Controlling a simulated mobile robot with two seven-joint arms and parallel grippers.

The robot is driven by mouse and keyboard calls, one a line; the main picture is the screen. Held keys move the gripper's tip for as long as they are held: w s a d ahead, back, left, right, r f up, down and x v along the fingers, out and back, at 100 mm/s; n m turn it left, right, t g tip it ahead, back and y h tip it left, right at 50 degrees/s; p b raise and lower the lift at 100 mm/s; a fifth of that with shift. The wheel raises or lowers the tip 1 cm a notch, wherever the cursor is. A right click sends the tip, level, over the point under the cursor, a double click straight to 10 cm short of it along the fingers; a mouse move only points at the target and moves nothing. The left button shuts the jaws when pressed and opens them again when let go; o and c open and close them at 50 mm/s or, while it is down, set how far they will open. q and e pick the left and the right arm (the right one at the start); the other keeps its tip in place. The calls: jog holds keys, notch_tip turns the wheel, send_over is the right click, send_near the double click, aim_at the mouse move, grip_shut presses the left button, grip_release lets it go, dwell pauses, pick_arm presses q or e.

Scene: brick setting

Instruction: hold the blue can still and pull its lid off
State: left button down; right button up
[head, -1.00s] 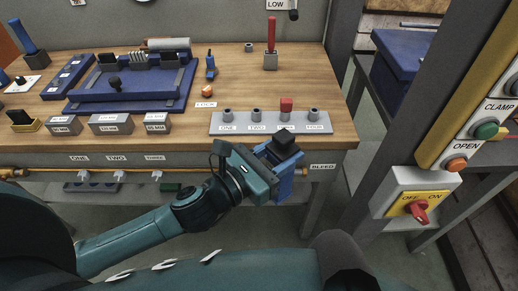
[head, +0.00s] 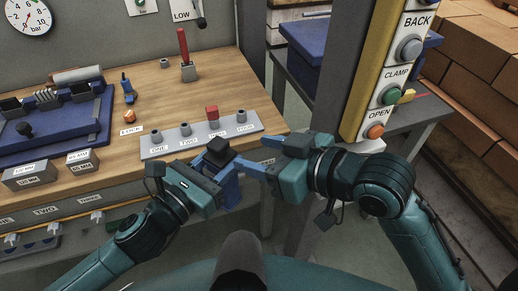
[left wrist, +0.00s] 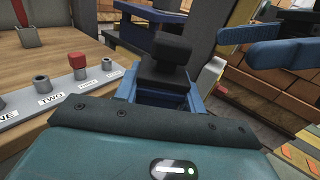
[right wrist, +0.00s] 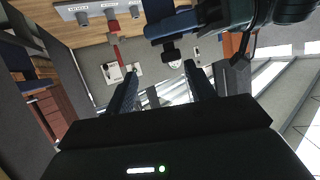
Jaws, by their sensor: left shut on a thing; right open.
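In the left wrist view the lid (left wrist: 168,62) stands just beyond the gripper. My right gripper (head: 258,156) is open and empty, to the right of the can, its fingers pointing left. In the right wrist view its spread fingers (right wrist: 163,90) have the lid (right wrist: 170,50) beyond them.
A grey socket strip (head: 165,148) with a red block (head: 212,112) lies close behind the can. A yellow post with CLAMP and OPEN buttons (head: 391,94) rises close to my right gripper. A blue fixture (head: 70,125) fills the bench's left.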

aim_at(218, 144)
jog(key=shift+n+g, duration=0.3)
jog(key=shift+n, duration=0.3)
jog(key=x, duration=0.3)
jog(key=a+r+x, duration=0.1)
jog(key=x, duration=0.3)
jog(key=s+x, duration=0.1)
jog(key=x, duration=0.2)
jog(key=shift+w+a+r, duration=0.15)
jog(key=shift+w+a, duration=0.1)
jog(key=shift+a, duration=0.35)
jog(key=shift+c, duration=0.4)
jog(key=c, duration=1.1)
jog(key=shift+r, duration=0.1)
jog(key=shift+r, duration=1)
jog(key=shift+r, duration=0.1)
